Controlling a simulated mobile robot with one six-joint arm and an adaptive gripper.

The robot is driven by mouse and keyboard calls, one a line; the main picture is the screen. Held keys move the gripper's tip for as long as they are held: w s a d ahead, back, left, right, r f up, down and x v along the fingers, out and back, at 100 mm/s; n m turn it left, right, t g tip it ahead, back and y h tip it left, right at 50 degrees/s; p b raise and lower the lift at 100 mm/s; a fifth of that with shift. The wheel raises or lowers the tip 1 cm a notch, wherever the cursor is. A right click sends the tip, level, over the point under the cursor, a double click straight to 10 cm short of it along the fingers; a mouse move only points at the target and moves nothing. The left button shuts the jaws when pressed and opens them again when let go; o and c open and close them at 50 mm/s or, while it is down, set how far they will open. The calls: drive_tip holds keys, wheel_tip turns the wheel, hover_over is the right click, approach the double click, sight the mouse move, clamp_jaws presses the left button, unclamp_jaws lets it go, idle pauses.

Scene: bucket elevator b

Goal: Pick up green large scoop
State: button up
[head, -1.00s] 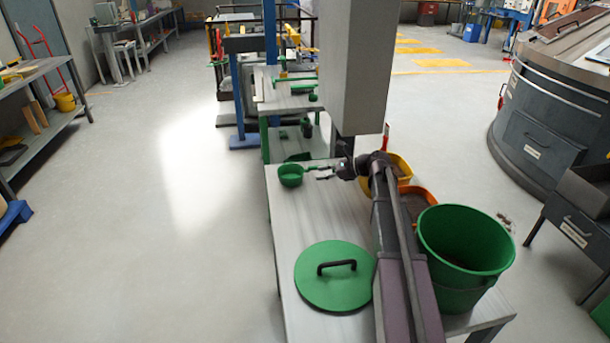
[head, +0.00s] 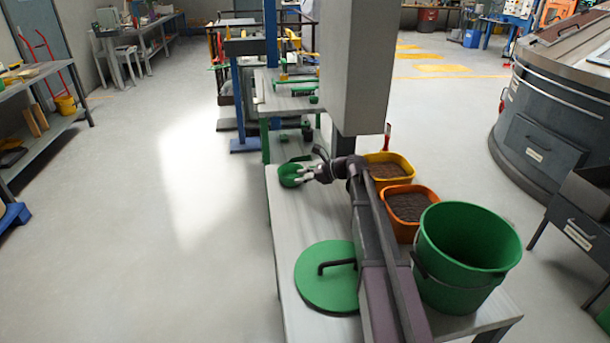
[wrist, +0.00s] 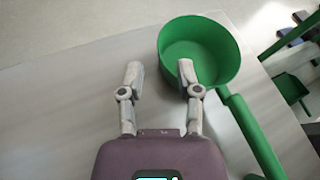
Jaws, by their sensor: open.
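The green large scoop (head: 287,181) lies on the far end of the grey table. It is a round cup with a straight handle. In the wrist view the scoop (wrist: 226,75) is at the upper right, and its handle runs down to the lower right. My gripper (wrist: 159,72) is open with nothing between its fingers. Its right fingertip is at the near left rim of the cup; I cannot tell whether they touch. In the head view my gripper (head: 303,175) is just right of the cup and hides part of the handle.
A green lid (head: 325,290) with a black handle lies on the near table (head: 290,235). A green bucket (head: 462,285), an orange tub (head: 408,225) and a yellow tub (head: 398,160), both with brown contents, stand to the right. The table's left middle is clear.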

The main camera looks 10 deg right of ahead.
drive_tip(key=b+x, duration=0.1)
drive_tip(key=x, duration=0.3)
drive_tip(key=shift+w+f+b, duration=0.15)
drive_tip(key=shift+w+b, duration=0.05)
drive_tip(key=shift+b, duration=0.15)
drive_tip(key=shift+w+a, duration=0.15)
drive_tip(key=shift+a, duration=0.35)
clamp_jaws()
